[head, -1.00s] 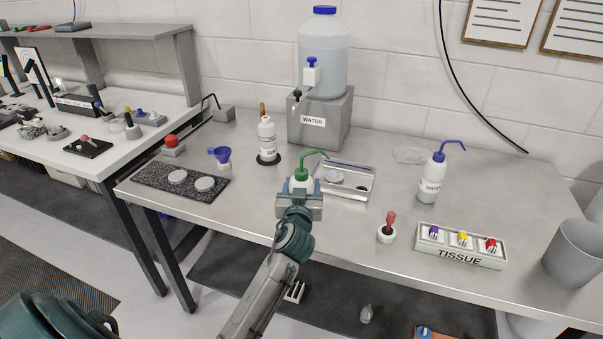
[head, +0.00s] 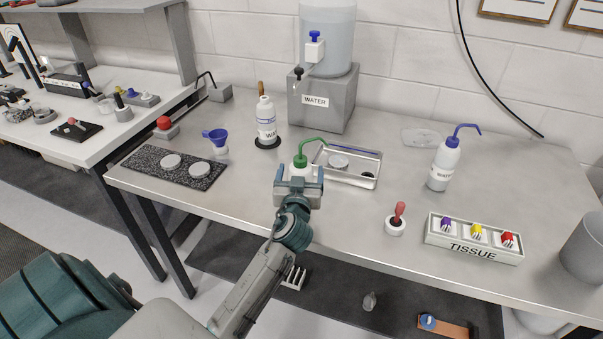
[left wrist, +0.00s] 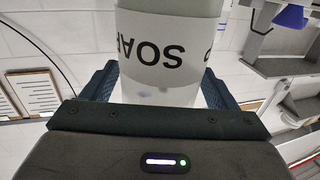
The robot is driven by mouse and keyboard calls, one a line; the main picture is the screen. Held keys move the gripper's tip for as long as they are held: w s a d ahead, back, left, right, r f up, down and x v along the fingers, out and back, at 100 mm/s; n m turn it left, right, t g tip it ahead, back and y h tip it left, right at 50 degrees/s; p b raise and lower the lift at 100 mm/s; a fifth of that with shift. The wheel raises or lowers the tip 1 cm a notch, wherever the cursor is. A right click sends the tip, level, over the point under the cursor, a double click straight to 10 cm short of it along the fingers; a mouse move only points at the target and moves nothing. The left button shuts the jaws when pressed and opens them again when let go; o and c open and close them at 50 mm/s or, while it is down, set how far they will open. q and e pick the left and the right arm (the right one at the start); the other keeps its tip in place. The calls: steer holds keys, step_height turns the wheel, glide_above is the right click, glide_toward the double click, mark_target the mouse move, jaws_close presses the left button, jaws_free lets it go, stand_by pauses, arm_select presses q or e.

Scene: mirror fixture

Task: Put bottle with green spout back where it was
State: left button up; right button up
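The bottle with the green spout (head: 301,168) is between the fingers of my left gripper (head: 299,184), by the front left of the metal tray (head: 348,182). Its green spout points right, over the tray's left part. My left gripper is shut on its body; the bottle looks upright. In the left wrist view, the white bottle (left wrist: 165,50) fills the space between the fingers, its SOAP label showing upside down. The gripper hides the bottle's base, so I cannot tell whether it touches the table. My right gripper is not in view.
A white bottle (head: 266,122) stands on a dark round pad. A blue-spout bottle (head: 445,165) stands right of the tray. The blue funnel (head: 215,138), speckled slab (head: 155,164), red-handled stamp (head: 397,220) and tissue box (head: 473,247) surround clear steel tabletop.

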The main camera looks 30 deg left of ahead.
arm_select(q)
steer(key=b+v, duration=0.3)
steer(key=v, duration=0.9)
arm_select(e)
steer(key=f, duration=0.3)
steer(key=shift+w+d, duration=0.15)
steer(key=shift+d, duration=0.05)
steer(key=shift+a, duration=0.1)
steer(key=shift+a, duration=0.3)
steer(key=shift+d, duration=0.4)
